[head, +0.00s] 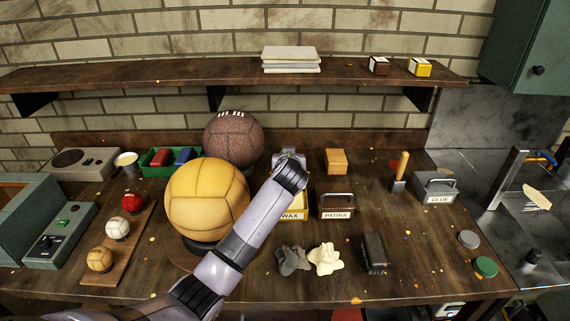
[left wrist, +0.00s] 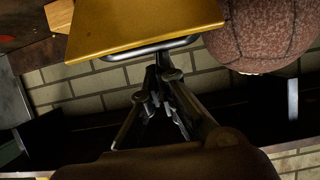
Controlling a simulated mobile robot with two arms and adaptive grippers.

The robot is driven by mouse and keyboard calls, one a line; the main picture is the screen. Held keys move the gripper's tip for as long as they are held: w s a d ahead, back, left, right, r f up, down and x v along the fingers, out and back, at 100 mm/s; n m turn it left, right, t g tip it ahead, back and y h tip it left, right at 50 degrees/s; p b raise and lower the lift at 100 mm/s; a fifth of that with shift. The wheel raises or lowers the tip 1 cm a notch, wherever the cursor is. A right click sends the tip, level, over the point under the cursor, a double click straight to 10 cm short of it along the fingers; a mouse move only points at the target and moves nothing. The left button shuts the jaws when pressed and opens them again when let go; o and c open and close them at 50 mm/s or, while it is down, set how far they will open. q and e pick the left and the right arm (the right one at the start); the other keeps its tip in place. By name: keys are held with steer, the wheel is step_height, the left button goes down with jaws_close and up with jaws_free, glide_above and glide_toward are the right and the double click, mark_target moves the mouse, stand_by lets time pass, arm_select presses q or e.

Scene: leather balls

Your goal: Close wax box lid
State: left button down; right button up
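The wax box (head: 290,216), yellow with a white WAX label, stands in the middle of the bench, partly hidden by my left arm. Its yellow lid (left wrist: 145,25) fills the top of the left wrist view, with a metal bar handle (left wrist: 115,57) along its edge. My left gripper (left wrist: 163,72) has its fingers brought together at this handle and appears shut on it. In the head view my left gripper (head: 290,155) is above and behind the box. The lid's exact angle is hard to tell there. My right gripper is not in view.
A yellow ball (head: 207,200) and a brown ball (head: 233,138) stand left of the wax box. The patina box (head: 336,205) is close on its right. Grey and cream cloths (head: 325,258) and a brush (head: 374,252) lie in front. A shelf (head: 200,72) runs above.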

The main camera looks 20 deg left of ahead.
arm_select(q)
steer(key=s+f+b, duration=0.1)
steer(key=b, duration=0.1)
steer(key=s+d+f+t+b, duration=0.1)
steer(key=b, duration=0.1)
steer(key=f+t+y+b, duration=0.1)
steer(key=b, duration=0.1)
steer(key=shift+s+d+f+b, duration=0.25)
steer(key=shift+s+b, duration=0.05)
steer(key=shift+s, duration=0.1)
steer(key=s+b, duration=0.1)
steer(key=b, duration=0.1)
steer(key=s+d+f+t+b, duration=0.1)
steer(key=b, duration=0.1)
steer(key=s+t+y+b, duration=0.1)
steer(key=b, duration=0.1)
steer(key=shift+s+d+f, duration=0.15)
steer(key=shift+d+f, duration=0.05)
steer(key=shift+d, duration=0.05)
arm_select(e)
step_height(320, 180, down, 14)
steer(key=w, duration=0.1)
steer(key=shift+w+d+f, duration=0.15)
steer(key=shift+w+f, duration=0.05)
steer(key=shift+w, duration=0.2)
arm_select(q)
steer(key=shift+r, duration=0.1)
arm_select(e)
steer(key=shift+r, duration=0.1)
